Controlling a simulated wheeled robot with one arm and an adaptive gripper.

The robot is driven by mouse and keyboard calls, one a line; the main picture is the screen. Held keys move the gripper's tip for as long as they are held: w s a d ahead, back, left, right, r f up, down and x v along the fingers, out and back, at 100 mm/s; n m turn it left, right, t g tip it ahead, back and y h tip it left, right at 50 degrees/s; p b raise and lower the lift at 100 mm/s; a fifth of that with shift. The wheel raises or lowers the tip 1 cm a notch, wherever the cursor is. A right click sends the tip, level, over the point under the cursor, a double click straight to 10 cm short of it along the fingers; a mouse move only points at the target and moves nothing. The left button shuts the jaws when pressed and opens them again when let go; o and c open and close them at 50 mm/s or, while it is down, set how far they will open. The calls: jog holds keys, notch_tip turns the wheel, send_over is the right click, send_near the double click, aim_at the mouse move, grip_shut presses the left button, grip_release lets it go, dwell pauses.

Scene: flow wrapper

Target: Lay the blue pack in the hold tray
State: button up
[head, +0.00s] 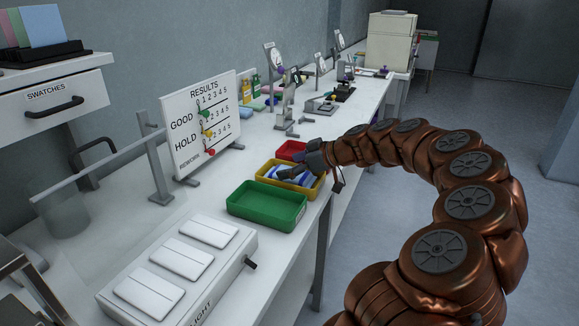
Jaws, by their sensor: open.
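A yellow tray (313,193) stands on the white bench between a green tray and a red tray; no label shows on it. A blue and white pack (274,171) lies at least partly inside the yellow tray, partly hidden by my gripper. My gripper (288,174) is open, low over the yellow tray and right at the pack. I cannot tell whether its fingers touch the pack.
A green tray (265,222) is empty in front, and a red tray (291,148) is behind. A results board (203,125) with GOOD and HOLD rows stands at left. A light box (180,268) fills the near bench. Several small items and instruments crowd the far bench.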

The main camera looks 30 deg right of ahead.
jog(key=shift+d+r, duration=0.1)
dwell(0.3)
jog(key=v, duration=1.1)
jog(key=shift+s+d, duration=0.2)
jog(key=shift+s, duration=0.2)
jog(key=shift+s, duration=0.1)
